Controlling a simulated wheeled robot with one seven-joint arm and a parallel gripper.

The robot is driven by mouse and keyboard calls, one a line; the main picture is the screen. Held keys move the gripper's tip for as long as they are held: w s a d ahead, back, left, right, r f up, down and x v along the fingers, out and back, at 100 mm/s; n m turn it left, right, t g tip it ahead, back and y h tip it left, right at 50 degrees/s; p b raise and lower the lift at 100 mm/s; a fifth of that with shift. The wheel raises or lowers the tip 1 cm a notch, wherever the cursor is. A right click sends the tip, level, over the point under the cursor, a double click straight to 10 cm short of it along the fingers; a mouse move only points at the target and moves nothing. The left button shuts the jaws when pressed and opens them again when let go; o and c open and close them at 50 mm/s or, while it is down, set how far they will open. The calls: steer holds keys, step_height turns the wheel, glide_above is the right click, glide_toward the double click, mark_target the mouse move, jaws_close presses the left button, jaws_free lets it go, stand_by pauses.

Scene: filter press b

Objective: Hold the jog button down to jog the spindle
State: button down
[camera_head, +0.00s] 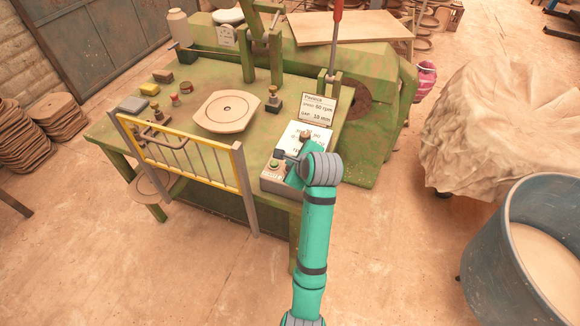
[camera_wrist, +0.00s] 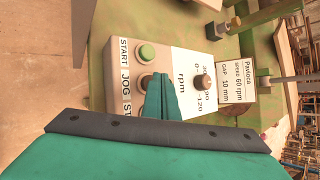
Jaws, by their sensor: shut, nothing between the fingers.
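The control box (camera_head: 272,184) stands at the near right corner of the green table; its labelled face (camera_wrist: 111,75) shows in the wrist view. A green button (camera_wrist: 146,52) sits by the START label. The jog button (camera_wrist: 145,82), brownish, sits by the JOG label, its lower right side covered by my fingers. My gripper (camera_wrist: 162,92) is shut, its teal fingers together and empty, with the tips at or right over the jog button; contact cannot be told. In the head view my own arm mostly hides the gripper. Below JOG, the STOP label is partly hidden.
A dark rpm knob (camera_wrist: 210,83) sits on the white dial plate right of the buttons. A sign (camera_head: 318,113) reads 60 rpm, gap 10 mm. A yellow-framed guard (camera_head: 190,139) stands along the table front. A blue tub (camera_head: 520,250) stands at right.

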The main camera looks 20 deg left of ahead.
steer(key=shift+r, duration=0.45)
steer(key=shift+r, duration=2.5)
